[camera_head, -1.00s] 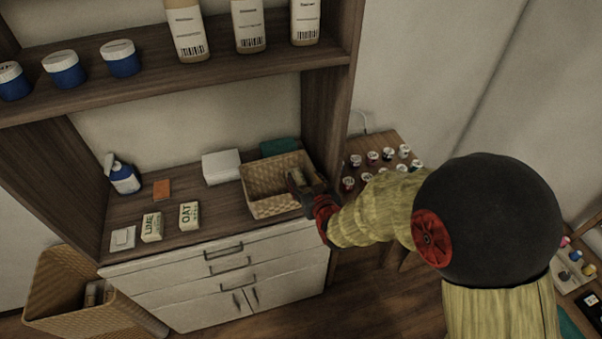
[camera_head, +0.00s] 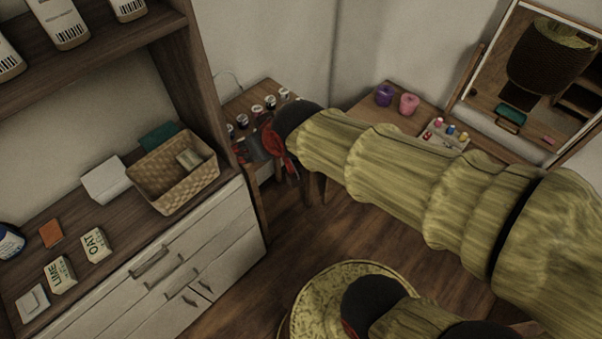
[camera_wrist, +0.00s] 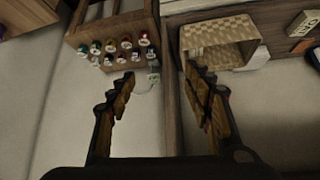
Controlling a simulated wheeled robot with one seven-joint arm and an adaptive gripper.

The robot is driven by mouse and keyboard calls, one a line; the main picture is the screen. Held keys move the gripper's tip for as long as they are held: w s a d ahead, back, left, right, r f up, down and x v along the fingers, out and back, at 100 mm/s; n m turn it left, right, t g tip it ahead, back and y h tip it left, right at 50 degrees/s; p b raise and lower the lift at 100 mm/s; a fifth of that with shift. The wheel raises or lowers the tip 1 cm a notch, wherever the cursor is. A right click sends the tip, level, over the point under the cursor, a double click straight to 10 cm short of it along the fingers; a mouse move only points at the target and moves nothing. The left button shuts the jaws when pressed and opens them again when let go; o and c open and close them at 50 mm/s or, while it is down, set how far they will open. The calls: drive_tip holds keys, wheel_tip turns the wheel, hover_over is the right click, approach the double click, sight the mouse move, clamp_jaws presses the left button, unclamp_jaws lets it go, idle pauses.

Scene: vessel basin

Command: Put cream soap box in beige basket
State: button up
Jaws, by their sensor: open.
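The beige basket (camera_head: 158,196) is a woven box on the cabinet top in the head view; it also shows in the wrist view (camera_wrist: 247,28). A small cream box (camera_head: 189,159), which looks like the cream soap box, sits inside the basket against its far right side. I cannot read a label on it. My gripper (camera_head: 252,152) is to the right of the basket, apart from it, near the small table. In the wrist view my gripper (camera_wrist: 162,88) has its two fingers spread wide with nothing between them.
On the cabinet stand a white box (camera_head: 104,181), a teal box (camera_head: 158,137), an orange block (camera_head: 51,234) and LIME (camera_head: 60,275) and OAT (camera_head: 96,245) boxes. A small table with several little jars (camera_head: 270,102) is close to my gripper. The shelf's side post (camera_head: 190,70) rises behind the basket.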

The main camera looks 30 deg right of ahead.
drive_tip(key=s+d+r+g, duration=0.1)
drive_tip(key=s, duration=0.6)
drive_tip(key=s+d+r+m+g, duration=0.1)
drive_tip(key=s+d+r, duration=0.1)
drive_tip(key=s, duration=0.5)
drive_tip(key=shift+s+d+g+h, duration=0.15)
drive_tip(key=shift+d+g+h, duration=0.15)
drive_tip(key=shift+h, duration=0.1)
